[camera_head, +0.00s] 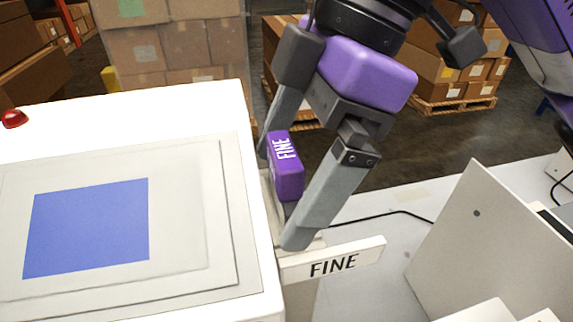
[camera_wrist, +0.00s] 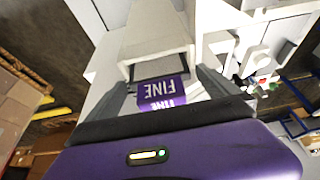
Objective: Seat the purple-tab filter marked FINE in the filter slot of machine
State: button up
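The purple tab (camera_head: 287,168) of the filter, marked FINE in white, stands beside the right side of the white machine (camera_head: 60,130). In the wrist view the tab (camera_wrist: 162,91) sits at the near end of a pale box-shaped housing (camera_wrist: 158,35), apparently the filter slot. The filter body is hidden, so I cannot tell how deep it sits. My gripper (camera_head: 283,180) is open, with one finger on each side of the tab. The wrist view shows gaps between the tab and both fingers (camera_wrist: 162,86).
A white plate marked FINE (camera_head: 335,260) sticks out below the tab, close to my near finger. A large pale slanted panel (camera_head: 490,240) stands at the right on the white table. Stacked cartons (camera_head: 170,45) and pallets are in the background.

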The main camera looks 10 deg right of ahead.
jog(key=shift+r, duration=0.1)
jog(key=p+v, duration=0.1)
jog(key=v, duration=1.1)
